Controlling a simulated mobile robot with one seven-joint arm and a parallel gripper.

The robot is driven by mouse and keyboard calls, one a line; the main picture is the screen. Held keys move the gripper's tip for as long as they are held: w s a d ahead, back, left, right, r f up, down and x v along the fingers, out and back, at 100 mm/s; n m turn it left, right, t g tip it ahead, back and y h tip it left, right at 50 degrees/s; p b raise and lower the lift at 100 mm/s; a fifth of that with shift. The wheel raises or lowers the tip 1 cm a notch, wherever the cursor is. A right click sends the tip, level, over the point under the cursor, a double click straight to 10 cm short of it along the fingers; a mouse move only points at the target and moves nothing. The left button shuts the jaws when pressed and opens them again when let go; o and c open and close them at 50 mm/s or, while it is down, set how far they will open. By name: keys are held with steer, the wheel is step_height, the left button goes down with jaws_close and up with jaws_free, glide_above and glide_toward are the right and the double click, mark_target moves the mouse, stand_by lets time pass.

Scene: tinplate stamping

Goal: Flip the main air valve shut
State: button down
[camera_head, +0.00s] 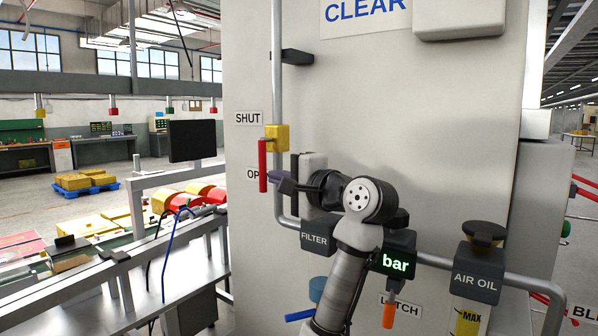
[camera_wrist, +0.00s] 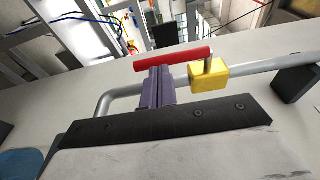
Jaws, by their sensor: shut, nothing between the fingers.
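The main air valve has a yellow body (camera_head: 277,137) on the vertical pipe and a red lever (camera_head: 262,166). The lever hangs straight down, in line with the pipe, by a label partly hidden that reads "OP" (camera_head: 252,174). A "SHUT" label (camera_head: 248,118) is above it. In the wrist view the red lever (camera_wrist: 172,59) lies across, just beyond my fingertips, with the yellow body (camera_wrist: 208,74) to the right. My gripper (camera_head: 270,178) is shut and empty, its purple fingers (camera_wrist: 157,73) at the lever's lower half. I cannot tell whether they touch it.
The grey pipe (camera_head: 277,70) runs down the pale cabinet and bends right below the valve, past the "FILTER" block (camera_head: 314,237). A black bracket (camera_head: 296,57) holds it higher up. An air oil unit (camera_head: 477,272) is at right. Free space lies left of the lever, above the conveyor (camera_head: 110,262).

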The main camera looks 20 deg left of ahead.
steer(key=shift+x, duration=1)
